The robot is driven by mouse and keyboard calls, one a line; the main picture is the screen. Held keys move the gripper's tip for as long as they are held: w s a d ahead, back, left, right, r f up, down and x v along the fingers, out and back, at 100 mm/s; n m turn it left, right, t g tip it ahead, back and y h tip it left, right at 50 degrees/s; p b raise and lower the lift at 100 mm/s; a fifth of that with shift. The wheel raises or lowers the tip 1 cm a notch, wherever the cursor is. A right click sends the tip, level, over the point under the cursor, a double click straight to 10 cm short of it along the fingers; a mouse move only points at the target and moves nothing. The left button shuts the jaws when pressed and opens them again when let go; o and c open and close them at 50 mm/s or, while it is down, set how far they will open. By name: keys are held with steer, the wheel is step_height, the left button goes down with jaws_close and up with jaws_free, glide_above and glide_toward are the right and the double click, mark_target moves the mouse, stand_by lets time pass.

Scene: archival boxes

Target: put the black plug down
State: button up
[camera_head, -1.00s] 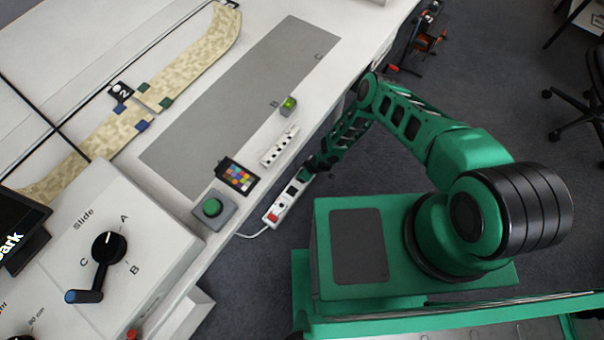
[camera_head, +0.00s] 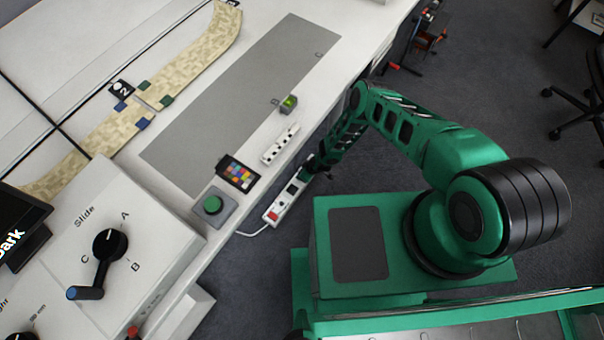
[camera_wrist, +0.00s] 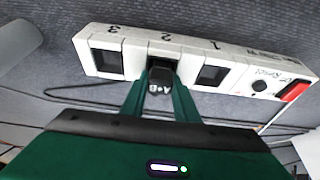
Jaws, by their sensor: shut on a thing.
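A white power strip (camera_head: 275,213) lies below the desk's front edge in the head view. In the wrist view the strip (camera_wrist: 130,50) shows sockets marked 3, 2 and 1, a Reset button and a red switch (camera_wrist: 296,91). The black plug (camera_wrist: 160,80), marked A+B, is at socket 2, between the green fingers of my gripper (camera_wrist: 160,92). My gripper is shut on it. I cannot tell how far the plug is seated in the socket. In the head view my gripper (camera_head: 314,166) is at the strip's upper end, and the plug is too small to make out.
A dark cable (camera_wrist: 75,100) runs across the floor behind my fingers. On the desk near its front edge are a colour chart (camera_head: 238,172), a green button box (camera_head: 212,206), a white block with black marks (camera_head: 281,144) and a small green-lit box (camera_head: 289,103).

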steer(key=o, duration=1.2)
steer(key=shift+c, duration=0.2)
steer(key=shift+w+d+r, duration=0.1)
steer(key=shift+w+d, duration=0.05)
steer(key=shift+w, duration=0.1)
steer(key=shift+r, duration=0.5)
steer(key=v, duration=1.2)
steer(key=shift+s, duration=0.25)
